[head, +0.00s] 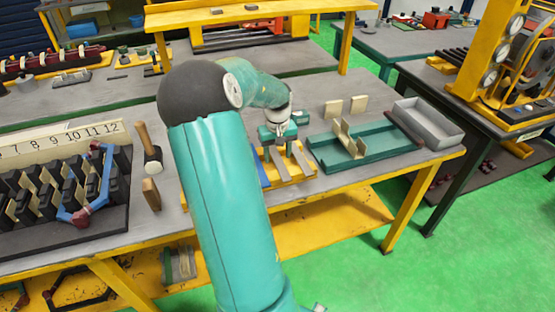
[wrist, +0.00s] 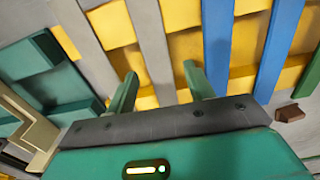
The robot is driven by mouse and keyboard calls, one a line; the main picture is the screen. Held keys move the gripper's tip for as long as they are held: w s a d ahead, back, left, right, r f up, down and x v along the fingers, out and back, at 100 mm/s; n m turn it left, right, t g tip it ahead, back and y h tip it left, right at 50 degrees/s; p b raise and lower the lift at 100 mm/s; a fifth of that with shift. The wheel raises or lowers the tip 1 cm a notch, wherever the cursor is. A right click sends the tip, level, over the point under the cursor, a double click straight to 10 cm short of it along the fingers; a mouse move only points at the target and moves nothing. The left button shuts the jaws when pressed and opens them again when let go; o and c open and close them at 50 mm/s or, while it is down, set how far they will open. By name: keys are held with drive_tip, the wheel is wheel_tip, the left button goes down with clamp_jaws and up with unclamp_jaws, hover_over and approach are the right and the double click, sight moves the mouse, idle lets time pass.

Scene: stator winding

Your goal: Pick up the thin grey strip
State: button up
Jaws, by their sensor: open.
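My gripper (wrist: 160,72) is open and hangs low over the yellow rack (wrist: 250,7). A thin grey strip (wrist: 151,45) lies across the rack and passes between the two green fingertips in the wrist view, with space on both sides. A second grey strip (wrist: 88,47) lies to its left. In the head view, my gripper (head: 278,131) is above the rear ends of the strips, and a grey strip (head: 301,158) shows in front of it. Whether the fingers reach down beside the strip is not clear.
A green tray (head: 385,137) with beige pieces and a grey box (head: 430,122) stand right of the rack.

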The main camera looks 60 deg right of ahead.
clamp_jaws()
drive_tip(key=shift+r, duration=0.1)
